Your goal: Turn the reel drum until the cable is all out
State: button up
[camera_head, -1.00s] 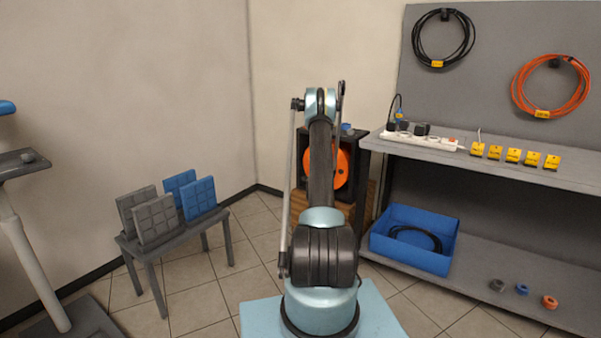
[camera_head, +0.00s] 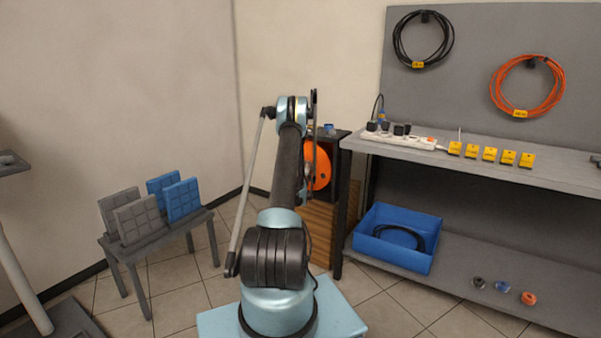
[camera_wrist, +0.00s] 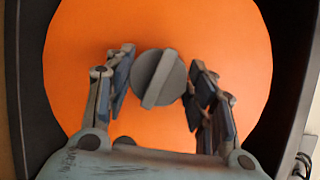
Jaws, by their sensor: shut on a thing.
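The reel drum is a round orange disc (camera_head: 322,167) in a dark box-like housing (camera_head: 343,160) in the head view, partly hidden behind my arm. In the wrist view the orange drum face (camera_wrist: 215,40) fills most of the picture, with a grey round knob (camera_wrist: 158,79) with a raised bar at its middle. My gripper (camera_wrist: 158,88) has one finger on each side of this knob and is shut on it. The raised bar is tilted, its top leaning right. I cannot make out the cable on the drum.
A small table (camera_head: 160,235) with grey and blue panels is at left.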

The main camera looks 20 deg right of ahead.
jog(key=shift+s+d, duration=0.1)
jog(key=shift+d, duration=0.2)
jog(key=o, duration=1.5)
jog(key=shift+f, duration=0.15)
jog(key=shift+a, duration=0.2)
jog(key=shift+s+a, duration=0.15)
jog(key=v, duration=0.6)
jog(key=shift+s+a, duration=0.15)
jog(key=shift+s, duration=0.2)
